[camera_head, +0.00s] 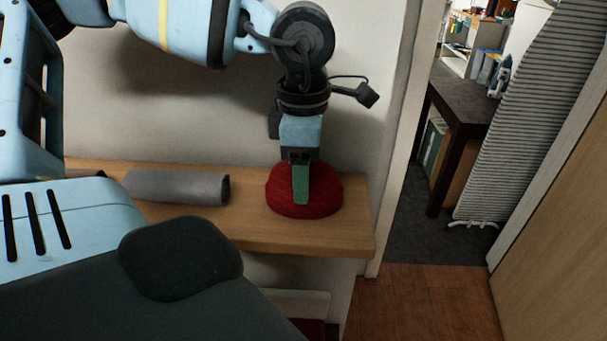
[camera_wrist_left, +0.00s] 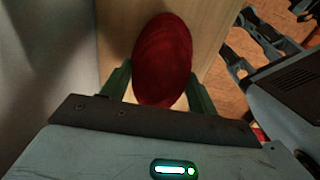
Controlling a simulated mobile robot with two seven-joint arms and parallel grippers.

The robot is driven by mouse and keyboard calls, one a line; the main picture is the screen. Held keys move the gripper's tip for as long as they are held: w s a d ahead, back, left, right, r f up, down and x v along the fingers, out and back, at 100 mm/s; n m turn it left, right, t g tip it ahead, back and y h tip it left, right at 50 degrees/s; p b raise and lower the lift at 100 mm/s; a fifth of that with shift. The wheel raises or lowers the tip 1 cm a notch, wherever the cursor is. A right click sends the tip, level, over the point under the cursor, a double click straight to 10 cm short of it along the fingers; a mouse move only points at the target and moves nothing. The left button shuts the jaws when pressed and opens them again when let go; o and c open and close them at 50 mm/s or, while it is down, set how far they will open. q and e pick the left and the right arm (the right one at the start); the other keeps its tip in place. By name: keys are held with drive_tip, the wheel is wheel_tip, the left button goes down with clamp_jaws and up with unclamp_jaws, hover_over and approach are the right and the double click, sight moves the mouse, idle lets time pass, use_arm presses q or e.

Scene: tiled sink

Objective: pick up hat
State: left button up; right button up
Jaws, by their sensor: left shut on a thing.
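The hat is a dark red, rounded, ribbed shape (camera_head: 325,192) on the right end of a wooden shelf (camera_head: 345,235). In the left wrist view the hat (camera_wrist_left: 163,60) lies between the two green fingers. My left gripper (camera_head: 302,198) points down over the hat, with one green finger in front of it. The left gripper (camera_wrist_left: 160,92) is shut on the hat, with a finger at each side. The hat appears to rest on or just above the shelf; I cannot tell which.
A rolled grey towel (camera_head: 177,187) lies on the shelf to the left of the hat. A wall stands right behind the shelf. To the right, a doorway opens onto a dark table (camera_head: 462,108) and a leaning ironing board (camera_head: 535,110). The wooden floor (camera_head: 425,305) there is clear.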

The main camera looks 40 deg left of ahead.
use_arm(q)
wheel_tip(320, 180, up, 9)
drive_tip(key=shift+r+b, duration=0.1)
drive_tip(key=shift+b, duration=0.3)
drive_tip(key=shift+r, duration=0.45)
drive_tip(key=shift+f, duration=0.1)
